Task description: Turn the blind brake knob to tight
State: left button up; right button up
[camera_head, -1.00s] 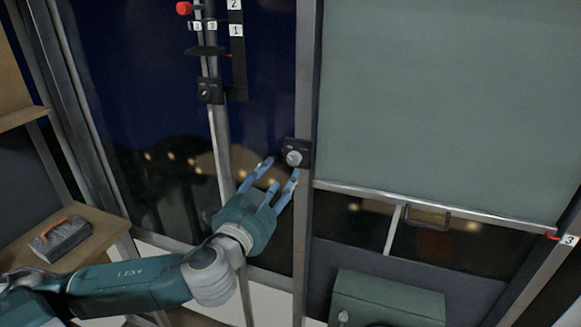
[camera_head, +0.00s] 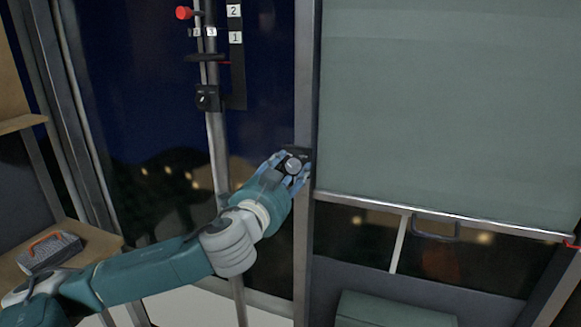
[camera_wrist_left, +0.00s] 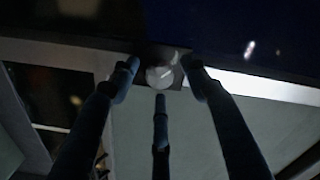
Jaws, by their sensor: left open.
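The blind brake knob (camera_head: 293,165) is a round grey knob on a small dark plate, fixed to the metal post left of the blind. My left gripper (camera_head: 287,172) is at the knob with its blue fingers spread around it. In the left wrist view, the pale knob (camera_wrist_left: 160,76) sits between the open fingertips of the left gripper (camera_wrist_left: 163,82), two above at the sides and one below. I cannot tell whether the fingers touch it. The knob's setting is not readable. The grey-green blind (camera_head: 445,100) hangs right of the post. My right gripper is not in view.
Another small black knob box (camera_head: 207,98) sits on the pole at left, below a red knob (camera_head: 184,13) and number labels. A brush-like block with an orange handle (camera_head: 48,250) lies on a wooden shelf. A green box (camera_head: 395,310) stands below the blind.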

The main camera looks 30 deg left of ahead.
pick_arm(q)
jog(key=shift+w, duration=0.25)
jog(key=c, duration=1.2)
jog(key=shift+o, duration=0.2)
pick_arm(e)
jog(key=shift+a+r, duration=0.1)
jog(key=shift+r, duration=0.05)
